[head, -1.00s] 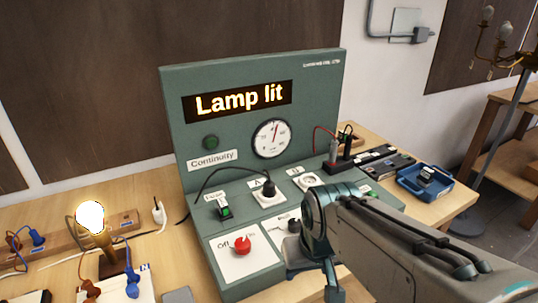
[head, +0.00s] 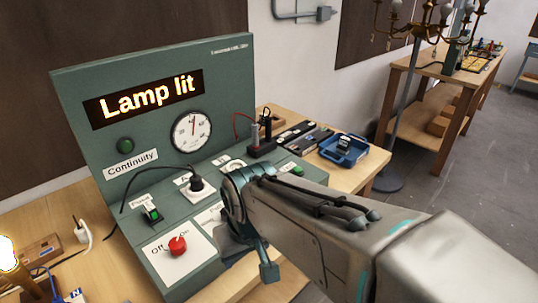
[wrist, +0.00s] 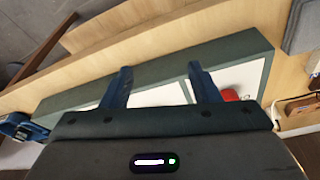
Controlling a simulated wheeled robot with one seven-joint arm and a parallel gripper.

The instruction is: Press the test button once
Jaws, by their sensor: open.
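The green test board (head: 75,105) stands on the wooden bench, its display (head: 150,98) reading "Lamp lit". A small green button (head: 297,170) shows at the right end of its sloping deck, just beyond my arm. I cannot read its label, so I cannot tell for sure that it is the test button. A red Off/On knob (head: 177,245) sits at the deck's front left and partly shows in the wrist view (wrist: 230,95). My gripper (wrist: 161,84) is open and empty over the deck's front part, right of the knob. My arm hides part of the deck.
A black plug (head: 196,186) sits in a deck socket, its cord looping left. A green-lit fuse switch (head: 151,213) is left of it. Upright probes (head: 260,135) and a blue tray (head: 343,150) stand to the right. A lit bulb (head: 8,255) is at far left.

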